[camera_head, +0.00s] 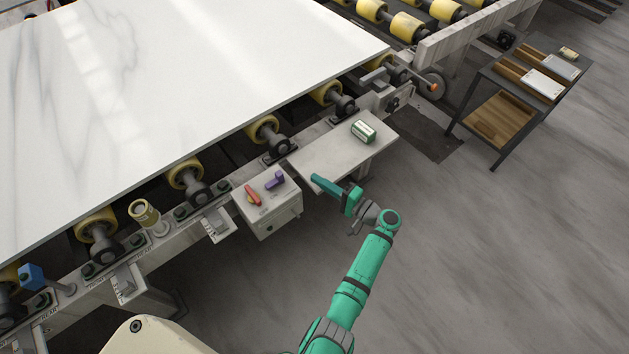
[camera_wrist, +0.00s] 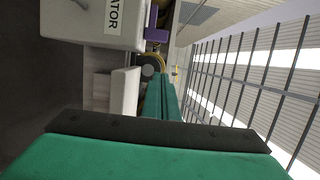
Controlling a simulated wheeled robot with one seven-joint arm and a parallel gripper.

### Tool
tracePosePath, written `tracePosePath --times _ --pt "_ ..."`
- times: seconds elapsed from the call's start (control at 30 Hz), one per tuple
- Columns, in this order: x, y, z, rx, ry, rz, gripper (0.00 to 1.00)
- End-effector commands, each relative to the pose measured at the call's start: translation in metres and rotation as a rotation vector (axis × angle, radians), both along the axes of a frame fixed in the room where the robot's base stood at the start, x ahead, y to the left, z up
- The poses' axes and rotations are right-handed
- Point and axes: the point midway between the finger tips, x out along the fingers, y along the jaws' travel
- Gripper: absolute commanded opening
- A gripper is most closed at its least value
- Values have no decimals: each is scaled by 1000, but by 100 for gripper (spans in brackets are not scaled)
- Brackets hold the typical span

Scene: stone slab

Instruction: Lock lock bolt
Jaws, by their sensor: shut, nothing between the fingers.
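A pale box (camera_head: 268,212) on the conveyor's front edge has a red handle (camera_head: 253,195) and a purple piece (camera_head: 275,180) on its top. The purple piece may be the lock bolt; I cannot tell for sure. In the wrist view the box (camera_wrist: 85,25) shows at top left with a label ending in "ATOR", and the purple piece (camera_wrist: 152,28) shows beside it. My gripper (camera_head: 316,179) is shut and empty, to the right of the box and apart from it. Its teal fingers also show in the wrist view (camera_wrist: 161,95).
A large white slab (camera_head: 170,90) lies over yellow rollers. A small shelf (camera_head: 335,155) beside the box carries a green and white block (camera_head: 363,131). A dark cart (camera_head: 535,75) stands at upper right. Floor at right is clear.

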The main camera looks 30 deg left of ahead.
Motion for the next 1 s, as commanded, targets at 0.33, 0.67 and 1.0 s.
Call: tracePosePath --times 0.33,0.67,1.0 --pt "10 63 0 0 0 0 0" --pt "-17 88 0 -1 0 -2 0" --pt "-26 94 1 0 0 3 0"
